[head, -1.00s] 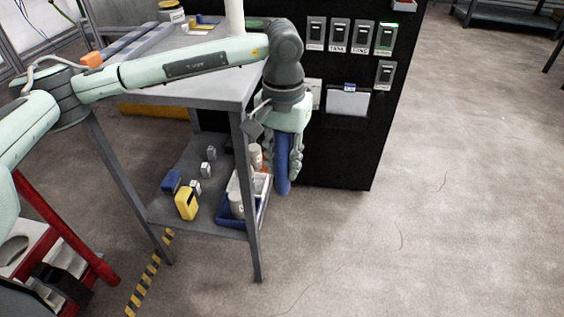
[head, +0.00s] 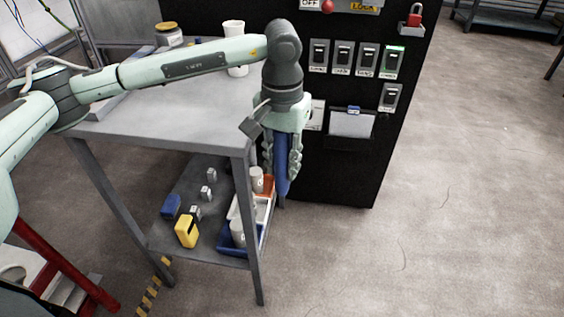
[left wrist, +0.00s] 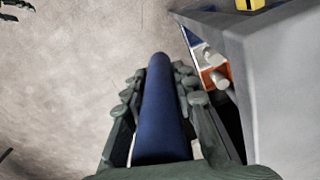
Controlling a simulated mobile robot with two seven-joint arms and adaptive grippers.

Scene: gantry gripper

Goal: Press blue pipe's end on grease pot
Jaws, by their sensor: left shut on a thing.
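My left gripper (head: 283,150) points down beside the right edge of the grey bench and is shut on the blue pipe (head: 282,172). The pipe hangs roughly upright, its lower end free below the fingers. In the left wrist view the pipe (left wrist: 162,110) runs between the two dark fingers (left wrist: 160,95). A jar with a yellowish lid (head: 169,36) stands at the bench's back left; I cannot tell whether it is the grease pot. Dark finger-like parts at the top left of the left wrist view look like my right gripper (left wrist: 16,8); its state is unclear.
The grey bench (head: 185,115) has a clear near top and a white cup (head: 236,48) at the back. Its lower shelf holds a yellow container (head: 187,232), small blocks and a blue bin (head: 230,245). A black switch panel (head: 350,165) stands behind the gripper. Floor at right is clear.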

